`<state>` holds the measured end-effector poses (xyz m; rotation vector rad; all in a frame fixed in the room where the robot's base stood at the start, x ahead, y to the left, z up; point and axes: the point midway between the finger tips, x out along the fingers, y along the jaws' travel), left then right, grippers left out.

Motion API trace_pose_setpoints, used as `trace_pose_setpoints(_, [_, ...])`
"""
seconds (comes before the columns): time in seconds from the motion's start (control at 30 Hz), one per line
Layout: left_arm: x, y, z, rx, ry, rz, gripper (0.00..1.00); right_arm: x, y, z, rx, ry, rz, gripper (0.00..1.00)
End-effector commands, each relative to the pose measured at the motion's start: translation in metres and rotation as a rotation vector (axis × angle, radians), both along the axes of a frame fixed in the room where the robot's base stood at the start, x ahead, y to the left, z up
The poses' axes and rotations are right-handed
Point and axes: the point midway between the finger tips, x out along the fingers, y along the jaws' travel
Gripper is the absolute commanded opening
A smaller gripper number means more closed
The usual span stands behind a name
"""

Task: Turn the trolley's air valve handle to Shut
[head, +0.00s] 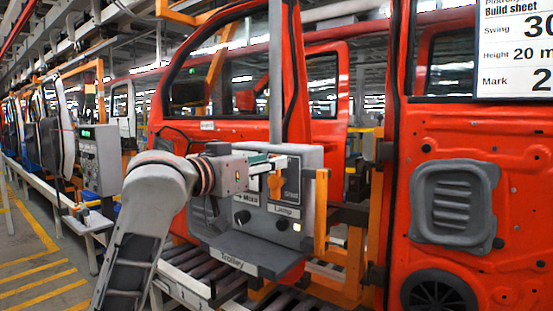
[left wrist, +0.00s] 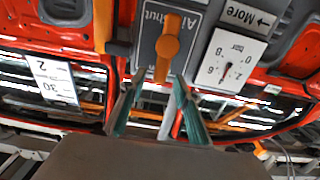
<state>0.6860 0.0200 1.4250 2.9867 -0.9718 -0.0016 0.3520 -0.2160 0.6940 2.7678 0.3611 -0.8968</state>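The air valve's orange handle (left wrist: 167,45) sits on a dark plate (left wrist: 146,50) lettered "Air" and "Shut" in the left wrist view, where the lettering is upside down. In the head view the handle (head: 275,184) hangs about vertical on the grey trolley panel (head: 312,160), with "Shut" to its right. My left gripper (left wrist: 159,80) is open, a finger on each side of the handle's near end. I see gaps beside it and cannot tell any contact. The gripper (head: 274,162) partly hides the panel in the head view. My right gripper is not in view.
A white pressure gauge (left wrist: 230,62) and a "More" label (left wrist: 243,14) are beside the valve plate. A "Lamp" knob (head: 282,224) and a grey "Trolley" shelf (head: 245,256) are below. An orange upright bar (head: 321,212) stands right of the panel. Red car doors stand around.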

Motion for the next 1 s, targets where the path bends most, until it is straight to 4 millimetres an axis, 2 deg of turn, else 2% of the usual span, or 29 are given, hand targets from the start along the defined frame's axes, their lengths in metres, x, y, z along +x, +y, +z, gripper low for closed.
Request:
trace_pose_setpoints(0.23, [0.023,-0.017,0.001,-0.001,0.001,0.000,0.32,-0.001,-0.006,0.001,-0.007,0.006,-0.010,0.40])
trace_pose_setpoints(0.57, [0.028,-0.020,0.000,0.002,-0.001,0.001,0.32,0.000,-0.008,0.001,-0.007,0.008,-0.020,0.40])
trace_pose_setpoints(0.6, [0.028,-0.020,0.000,0.002,-0.001,0.001,0.29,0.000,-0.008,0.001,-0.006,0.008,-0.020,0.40])
trace_pose_setpoints(0.7, [0.028,-0.020,0.000,0.001,-0.001,0.001,0.03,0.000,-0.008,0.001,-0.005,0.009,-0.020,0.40])
trace_pose_setpoints(0.73, [0.028,-0.020,0.000,0.001,-0.001,0.001,0.00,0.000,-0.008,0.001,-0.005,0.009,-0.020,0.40])
trace_pose_setpoints(1.0, [0.026,-0.022,0.000,0.054,-0.041,0.003,0.00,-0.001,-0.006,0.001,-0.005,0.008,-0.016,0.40])
